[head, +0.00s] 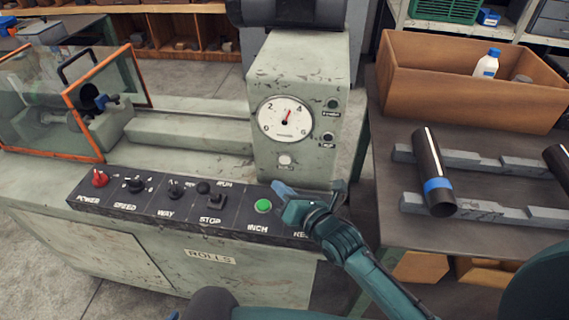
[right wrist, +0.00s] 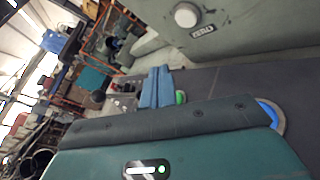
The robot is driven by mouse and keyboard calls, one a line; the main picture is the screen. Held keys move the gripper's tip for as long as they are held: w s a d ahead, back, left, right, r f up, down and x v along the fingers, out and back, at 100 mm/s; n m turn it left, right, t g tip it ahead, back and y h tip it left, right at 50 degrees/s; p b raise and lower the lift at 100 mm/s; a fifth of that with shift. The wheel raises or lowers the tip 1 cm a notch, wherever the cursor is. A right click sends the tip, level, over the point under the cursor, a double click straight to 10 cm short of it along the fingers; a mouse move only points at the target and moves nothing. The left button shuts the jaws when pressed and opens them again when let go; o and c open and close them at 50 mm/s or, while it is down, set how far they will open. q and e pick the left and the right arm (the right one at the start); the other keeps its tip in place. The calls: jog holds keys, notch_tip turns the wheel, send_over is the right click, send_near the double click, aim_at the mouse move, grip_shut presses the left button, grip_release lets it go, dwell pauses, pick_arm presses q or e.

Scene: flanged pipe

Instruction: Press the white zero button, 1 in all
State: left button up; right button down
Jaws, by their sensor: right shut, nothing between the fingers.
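The white zero button (head: 285,160) is a small pale round knob low on the front of the grey-green dial housing, below the round gauge. It also shows in the right wrist view (right wrist: 186,16), with a small label beside it. My right gripper (head: 279,188) is over the right part of the black control panel, below the button and apart from it. Its blue fingers (right wrist: 157,86) are together and empty in the right wrist view. My left gripper is not in view.
A green INCH button (head: 263,206) is close to my right fingertips. Other panel controls include a red POWER knob (head: 100,178) and a STOP control (head: 215,201). At right, a bench holds a dark pipe with a blue band (head: 437,190) and a brown box (head: 440,95).

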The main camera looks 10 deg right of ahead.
aim_at(285, 160)
jog(key=w, duration=0.1)
jog(key=w+d+b, duration=0.1)
jog(key=w, duration=0.2)
jog(key=shift+d+f+b, duration=0.1)
jog(key=shift+d+b, duration=0.2)
jog(key=shift+d, duration=0.05)
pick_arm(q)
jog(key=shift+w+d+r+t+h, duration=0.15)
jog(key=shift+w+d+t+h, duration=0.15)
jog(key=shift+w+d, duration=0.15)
pick_arm(e)
jog(key=shift+w+d, duration=0.2)
jog(key=shift+w, duration=0.3)
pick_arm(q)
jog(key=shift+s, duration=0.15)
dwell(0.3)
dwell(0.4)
pick_arm(e)
jog(key=shift+w+d, duration=0.15)
jog(key=shift+w, duration=0.2)
